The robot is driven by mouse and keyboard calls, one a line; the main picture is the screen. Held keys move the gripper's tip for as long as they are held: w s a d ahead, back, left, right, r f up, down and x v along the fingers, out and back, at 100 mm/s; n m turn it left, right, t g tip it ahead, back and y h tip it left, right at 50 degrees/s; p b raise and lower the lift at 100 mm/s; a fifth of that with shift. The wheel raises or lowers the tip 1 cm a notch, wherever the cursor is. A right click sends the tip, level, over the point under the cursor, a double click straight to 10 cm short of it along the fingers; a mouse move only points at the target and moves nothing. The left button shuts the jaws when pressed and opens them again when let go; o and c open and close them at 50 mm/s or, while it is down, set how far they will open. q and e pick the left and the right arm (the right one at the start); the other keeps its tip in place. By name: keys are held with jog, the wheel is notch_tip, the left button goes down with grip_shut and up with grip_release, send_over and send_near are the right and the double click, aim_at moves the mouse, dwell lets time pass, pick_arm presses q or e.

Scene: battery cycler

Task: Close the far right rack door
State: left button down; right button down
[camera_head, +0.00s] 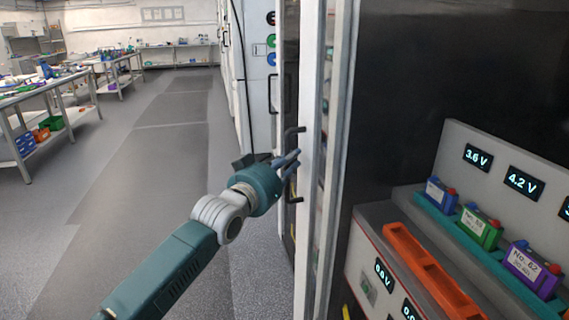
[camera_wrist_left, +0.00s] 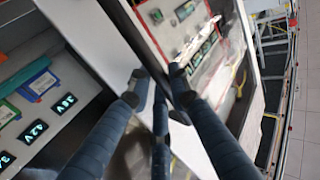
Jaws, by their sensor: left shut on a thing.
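The rack door (camera_head: 312,120) has a white frame with a see-through pane and stands nearly edge-on, open, beside the rack bay. Its black handle (camera_head: 293,138) is on the left side of the door. My left gripper (camera_head: 290,163) is shut on this handle, with its fingers partly hiding the middle of the bar. In the left wrist view, the blue-grey fingers (camera_wrist_left: 158,85) close around the dark handle bar (camera_wrist_left: 182,97), in front of the white door frame (camera_wrist_left: 105,45). My right gripper is in neither view.
The open rack bay at the right holds battery modules (camera_head: 480,226), voltage displays (camera_head: 478,157) and an empty orange tray (camera_head: 428,272). More cabinets (camera_head: 260,75) stand behind the door. The grey aisle floor (camera_head: 170,150) is clear; workbenches (camera_head: 50,90) stand at the left.

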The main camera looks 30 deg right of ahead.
pick_arm(q)
jog(key=shift+d, duration=0.7)
jog(key=c, duration=1.6)
grip_release()
jog(key=shift+s, duration=0.1)
jog(key=shift+s+a+f, duration=0.1)
jog(key=shift+s+a, duration=0.25)
jog(key=shift+a, duration=0.2)
jog(key=v, duration=1)
jog(key=shift+s+a, duration=0.1)
jog(key=shift+a, duration=0.25)
